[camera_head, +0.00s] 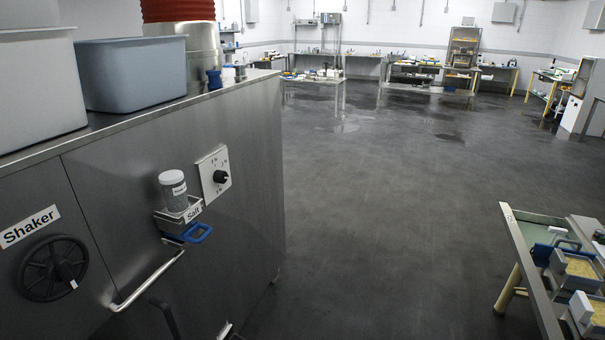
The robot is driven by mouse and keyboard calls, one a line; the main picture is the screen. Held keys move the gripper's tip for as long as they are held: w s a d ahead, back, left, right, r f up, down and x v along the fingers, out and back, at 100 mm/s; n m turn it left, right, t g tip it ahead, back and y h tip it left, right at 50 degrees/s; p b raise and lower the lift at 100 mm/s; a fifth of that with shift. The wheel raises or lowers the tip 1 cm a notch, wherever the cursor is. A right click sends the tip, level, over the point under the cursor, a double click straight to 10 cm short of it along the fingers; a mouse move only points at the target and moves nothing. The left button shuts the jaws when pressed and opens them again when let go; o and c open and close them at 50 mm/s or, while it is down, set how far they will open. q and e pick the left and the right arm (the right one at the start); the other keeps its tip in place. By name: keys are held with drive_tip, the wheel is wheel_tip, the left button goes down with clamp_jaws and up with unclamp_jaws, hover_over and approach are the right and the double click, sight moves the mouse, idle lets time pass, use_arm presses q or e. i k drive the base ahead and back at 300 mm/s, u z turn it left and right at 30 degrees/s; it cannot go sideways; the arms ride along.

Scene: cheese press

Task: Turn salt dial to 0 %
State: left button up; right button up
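The salt dial (220,177) is a small black knob on a white square plate (207,167) with dark marks around it. The plate is fixed to the steel front of a large machine (110,190), left of the picture's middle. The marks are too small to read, so I cannot tell the dial's setting. Left of it, a clear shaker jar (173,189) stands on a bracket labelled "Salt" (193,213), with a blue handle (198,233) below. Neither of my grippers can be made out in this view, and nothing touches the dial.
A black handwheel (53,268) under a "Shaker" label and a bent steel bar (148,282) stick out from the machine front. Grey tubs (132,75) stand on top. A table (537,275) with trays is at the lower right. The floor (390,210) between is clear.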

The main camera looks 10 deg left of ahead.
sight(219, 176)
drive_tip(key=z, duration=0.6)
drive_tip(key=i, duration=3.35)
drive_tip(key=u, duration=2.5)
